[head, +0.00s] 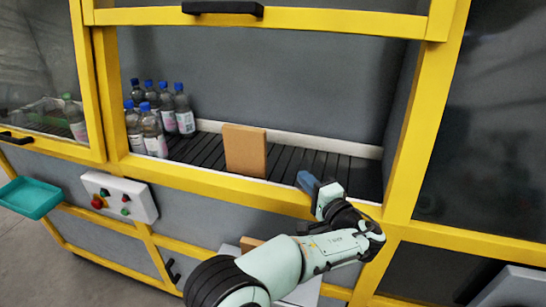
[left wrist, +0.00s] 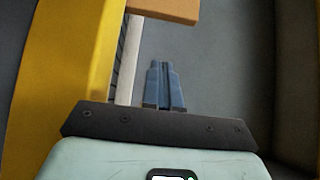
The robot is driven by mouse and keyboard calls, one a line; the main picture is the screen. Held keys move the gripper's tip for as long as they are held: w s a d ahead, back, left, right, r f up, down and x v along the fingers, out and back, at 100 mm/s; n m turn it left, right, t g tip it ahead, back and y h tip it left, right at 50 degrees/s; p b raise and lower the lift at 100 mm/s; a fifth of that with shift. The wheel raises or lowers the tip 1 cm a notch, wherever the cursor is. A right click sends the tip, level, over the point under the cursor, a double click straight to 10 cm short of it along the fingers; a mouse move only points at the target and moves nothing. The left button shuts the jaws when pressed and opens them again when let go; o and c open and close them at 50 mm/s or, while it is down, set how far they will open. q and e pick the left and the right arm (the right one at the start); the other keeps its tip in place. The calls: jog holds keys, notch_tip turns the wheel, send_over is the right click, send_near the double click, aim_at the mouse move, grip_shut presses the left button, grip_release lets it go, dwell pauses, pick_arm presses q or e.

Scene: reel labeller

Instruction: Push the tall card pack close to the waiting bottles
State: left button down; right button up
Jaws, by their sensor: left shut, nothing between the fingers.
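The tall card pack (head: 244,151) is a tan block standing upright on the dark slatted conveyor inside the yellow-framed opening. The waiting bottles (head: 148,128), several with blue caps, stand in a cluster at the left end of the conveyor, with a clear gap between them and the pack. My left gripper (head: 306,181) is shut and empty at the opening, to the right of the pack and apart from it. In the left wrist view the blue fingers (left wrist: 165,85) are together, and part of the tan pack (left wrist: 165,10) shows at the top edge. My right gripper is not in view.
The yellow frame (head: 210,180) edges the opening below and at the sides. A white rail (head: 310,142) runs behind the conveyor. A control box (head: 120,197) and a teal tray (head: 30,197) are outside at left. The conveyor (head: 200,150) between bottles and pack is clear.

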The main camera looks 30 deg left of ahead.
pick_arm(q)
jog(key=p, duration=0.1)
send_near(266, 150)
jog(key=w, duration=0.4)
jog(key=a, duration=0.5)
jog(key=shift+s+f, duration=0.15)
jog(key=shift+s, duration=0.25)
